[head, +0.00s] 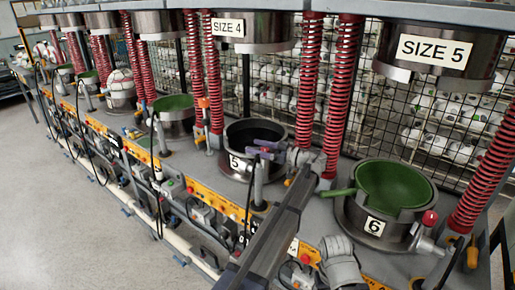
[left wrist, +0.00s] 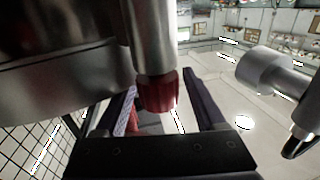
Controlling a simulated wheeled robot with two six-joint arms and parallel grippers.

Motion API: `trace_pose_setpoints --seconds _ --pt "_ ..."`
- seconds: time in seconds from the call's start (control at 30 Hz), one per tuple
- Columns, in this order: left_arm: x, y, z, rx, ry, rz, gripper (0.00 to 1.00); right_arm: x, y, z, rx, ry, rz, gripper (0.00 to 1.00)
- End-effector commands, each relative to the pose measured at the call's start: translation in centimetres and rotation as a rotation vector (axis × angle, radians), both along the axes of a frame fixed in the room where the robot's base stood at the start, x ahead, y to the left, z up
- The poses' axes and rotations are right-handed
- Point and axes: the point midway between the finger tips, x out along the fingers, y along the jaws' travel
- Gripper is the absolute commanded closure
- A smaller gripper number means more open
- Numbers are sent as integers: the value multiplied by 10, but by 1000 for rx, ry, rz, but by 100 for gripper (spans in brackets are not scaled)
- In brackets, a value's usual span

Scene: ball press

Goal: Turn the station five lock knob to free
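The station five mould, a dark steel ring labelled 5 (head: 235,163), stands in the middle of the head view. My left gripper (head: 264,149) is at its right front side. In the left wrist view the red lock knob (left wrist: 158,92) hangs at the end of a steel cylinder (left wrist: 150,35). It sits between the two dark fingers of my left gripper (left wrist: 163,103), with a visible gap to the right finger. The gripper looks open around it. My right gripper is in neither view.
Station six, with a green bowl (head: 397,186), a label 6 (head: 375,226) and its own red knob (head: 430,218), stands to the right. Red springs (head: 340,95) rise behind. The SIZE 4 (head: 228,27) and SIZE 5 (head: 436,51) upper parts hang above. Grey floor (head: 60,200) lies clear at left.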

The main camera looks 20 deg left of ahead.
Motion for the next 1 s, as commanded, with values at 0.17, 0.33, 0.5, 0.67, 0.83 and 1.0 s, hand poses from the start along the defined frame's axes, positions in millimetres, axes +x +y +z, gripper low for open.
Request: trace_pose_setpoints --seconds 0.17,0.33,0.5,0.67,0.83,1.0 --pt "0 0 0 0 0 0 29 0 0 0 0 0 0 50" --pt "0 0 4 0 0 0 29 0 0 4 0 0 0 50" --pt "0 0 16 0 0 0 29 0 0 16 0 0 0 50" --pt "0 0 35 0 0 0 29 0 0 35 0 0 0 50" --pt "0 0 60 0 0 0 29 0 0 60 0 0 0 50" --pt "0 0 85 0 0 0 29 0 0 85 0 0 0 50"
